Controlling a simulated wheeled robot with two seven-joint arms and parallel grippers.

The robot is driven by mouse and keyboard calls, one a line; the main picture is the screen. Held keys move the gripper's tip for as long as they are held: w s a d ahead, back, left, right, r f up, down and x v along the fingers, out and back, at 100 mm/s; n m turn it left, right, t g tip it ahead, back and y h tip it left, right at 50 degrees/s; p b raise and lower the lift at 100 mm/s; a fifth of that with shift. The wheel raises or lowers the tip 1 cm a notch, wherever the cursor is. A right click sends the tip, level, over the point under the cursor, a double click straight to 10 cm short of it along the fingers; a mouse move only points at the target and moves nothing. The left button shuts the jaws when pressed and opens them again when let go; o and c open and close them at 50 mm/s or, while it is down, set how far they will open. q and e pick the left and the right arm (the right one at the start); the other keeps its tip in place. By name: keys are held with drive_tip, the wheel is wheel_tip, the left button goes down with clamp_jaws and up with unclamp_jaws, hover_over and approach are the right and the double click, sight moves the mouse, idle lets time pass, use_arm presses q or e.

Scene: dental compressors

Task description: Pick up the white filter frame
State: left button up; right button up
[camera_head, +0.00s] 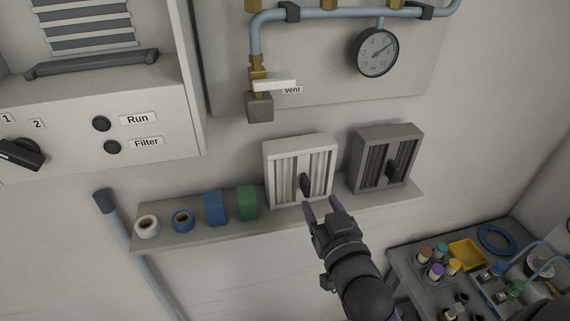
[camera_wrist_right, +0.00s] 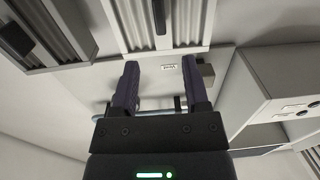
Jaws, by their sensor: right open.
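The white filter frame (camera_head: 318,170) stands upright on the wall shelf, with grey pleats and a dark handle (camera_head: 305,184) on its front. In the right wrist view the white filter frame (camera_wrist_right: 185,25) is at the top, partly cut off, with its dark handle (camera_wrist_right: 159,16) ahead of the gap between the fingers. My right gripper (camera_head: 318,207) is open and empty, just in front of and below the handle. Its fingers (camera_wrist_right: 160,75) are spread apart and do not appear to touch the handle. My left gripper is not in view.
A grey filter frame (camera_head: 413,140) stands to the right on the same shelf (camera_head: 180,241). Green (camera_head: 247,203) and blue (camera_head: 215,208) blocks and two tape rolls sit to the left. A vent valve (camera_head: 273,85) is above. A cluttered cart (camera_head: 420,272) is at lower right.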

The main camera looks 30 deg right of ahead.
sight(308, 186)
drive_tip(key=x, duration=0.5)
drive_tip(key=p+x, duration=0.1)
drive_tip(key=x, duration=0.1)
drive_tip(key=shift+w+a+f, duration=0.1)
drive_tip(key=shift+w+f, duration=0.15)
drive_tip(key=shift+f, duration=0.15)
drive_tip(key=shift+s, duration=0.1)
clamp_jaws()
